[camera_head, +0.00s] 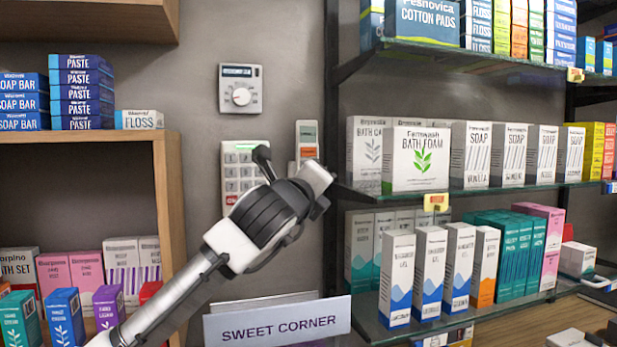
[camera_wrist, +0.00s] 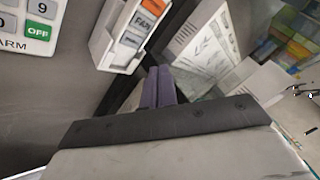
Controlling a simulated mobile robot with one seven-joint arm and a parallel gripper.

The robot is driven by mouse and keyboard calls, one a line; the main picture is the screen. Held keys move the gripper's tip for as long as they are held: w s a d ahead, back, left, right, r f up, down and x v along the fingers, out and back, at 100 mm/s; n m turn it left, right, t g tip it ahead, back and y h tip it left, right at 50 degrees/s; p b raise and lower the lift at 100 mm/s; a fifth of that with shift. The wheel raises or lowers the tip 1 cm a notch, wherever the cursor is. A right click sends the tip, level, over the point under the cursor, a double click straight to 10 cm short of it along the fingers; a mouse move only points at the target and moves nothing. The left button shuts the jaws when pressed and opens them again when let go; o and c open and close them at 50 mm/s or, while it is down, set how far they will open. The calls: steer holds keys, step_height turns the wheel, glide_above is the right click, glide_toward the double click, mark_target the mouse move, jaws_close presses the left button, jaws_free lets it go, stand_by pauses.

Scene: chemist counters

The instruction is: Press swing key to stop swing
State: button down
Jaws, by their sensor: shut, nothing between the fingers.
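A small white wall controller (camera_head: 307,136) hangs on the grey wall in the head view, right of a keypad. In the wrist view the controller (camera_wrist: 107,42) shows close up at the top. It has an orange key (camera_wrist: 150,8) with lettering like "FAN" by it, and a pale key (camera_wrist: 132,39) below. I cannot read which key is swing. My gripper (camera_wrist: 158,72) is shut and empty. Its dark fingertips appear just below and right of the controller in the picture; I cannot tell whether they touch anything. In the head view my arm hides the controller's lower part.
The keypad (camera_head: 245,156) and a dial thermostat (camera_head: 240,88) are on the wall at left. A glass shelf (camera_head: 470,188) with boxes stands close on the right. A "SWEET CORNER" sign (camera_head: 277,321) is below my arm. A wooden shelf (camera_head: 168,185) is at left.

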steer(key=shift+w+a+p, duration=0.2)
steer(key=shift+w+p, duration=0.15)
steer(key=shift+w, duration=0.35)
steer(key=shift+w+a+p, duration=0.25)
steer(key=shift+w+p, duration=0.1)
steer(key=shift+w, duration=0.3)
steer(key=shift+w+a+p, duration=0.2)
steer(key=shift+w+p, duration=0.15)
steer(key=shift+w, duration=0.35)
steer(key=shift+w+r, duration=0.1)
steer(key=shift+w, duration=0.05)
stand_by(0.4)
steer(key=shift+w+a+p, duration=0.15)
steer(key=shift+w+p, duration=0.1)
steer(key=shift+p, duration=0.25)
steer(key=shift+w+a+p, duration=0.15)
steer(key=shift+w+p, duration=0.3)
steer(key=shift+p, duration=0.05)
stand_by(0.5)
steer(key=shift+s, duration=0.1)
steer(key=shift+s+d, duration=0.25)
steer(key=shift+s, duration=0.5)
